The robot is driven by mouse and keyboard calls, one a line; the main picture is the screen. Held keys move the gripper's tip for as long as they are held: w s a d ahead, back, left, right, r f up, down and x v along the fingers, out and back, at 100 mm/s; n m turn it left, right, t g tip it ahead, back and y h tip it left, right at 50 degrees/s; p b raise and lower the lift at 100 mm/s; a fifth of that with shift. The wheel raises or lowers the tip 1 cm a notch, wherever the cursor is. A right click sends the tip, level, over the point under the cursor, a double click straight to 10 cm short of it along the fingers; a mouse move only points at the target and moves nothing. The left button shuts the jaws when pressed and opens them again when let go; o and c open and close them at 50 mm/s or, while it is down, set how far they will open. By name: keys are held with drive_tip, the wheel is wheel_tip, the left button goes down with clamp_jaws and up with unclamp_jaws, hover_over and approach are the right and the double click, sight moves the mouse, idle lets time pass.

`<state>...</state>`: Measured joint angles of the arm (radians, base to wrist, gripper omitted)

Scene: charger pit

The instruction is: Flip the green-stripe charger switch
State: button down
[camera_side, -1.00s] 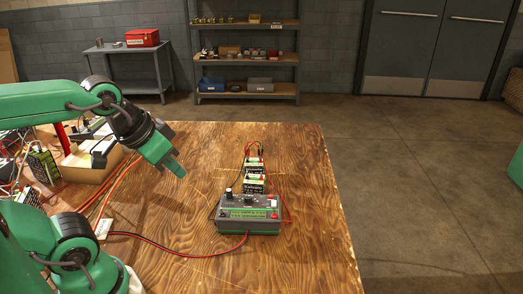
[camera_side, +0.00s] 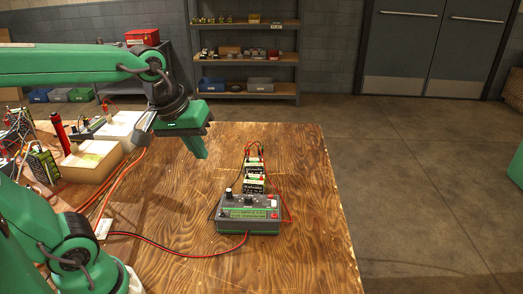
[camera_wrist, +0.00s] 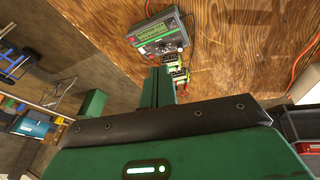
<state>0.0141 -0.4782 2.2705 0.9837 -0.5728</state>
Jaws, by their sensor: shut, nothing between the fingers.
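The charger (camera_side: 248,214) is a grey box with a green stripe and a green display, standing on the wooden table. It has knobs on top and a red part at its right end. It also shows in the wrist view (camera_wrist: 158,36), at the top. Its switch is too small to make out for certain. Battery packs (camera_side: 254,180) stand just behind the charger, wired to it. My green gripper (camera_side: 201,156) is shut and empty, pointing down above the table, behind and left of the charger and apart from it. The shut fingers show in the wrist view (camera_wrist: 158,88).
Red and black wires (camera_side: 160,243) run across the table to the charger. Boxes (camera_side: 92,160) and electronics crowd the table's left side. The wooden table (camera_side: 300,160) is clear right of the charger.

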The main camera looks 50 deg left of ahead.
drive_tip(key=w+d+n+g, duration=0.1)
drive_tip(key=w+n+g, duration=0.1)
drive_tip(key=w+n, duration=0.85)
drive_tip(key=n+g, duration=0.2)
drive_tip(key=n, duration=0.7)
hover_over(273, 201)
wheel_tip(273, 201, down, 6)
drive_tip(key=shift+w+a+f+n+g, duration=0.2)
drive_tip(key=shift+w+f+n+g, duration=0.15)
drive_tip(key=shift+f+n, duration=0.3)
drive_tip(key=f, duration=1.4)
drive_tip(key=shift+s+d, duration=0.3)
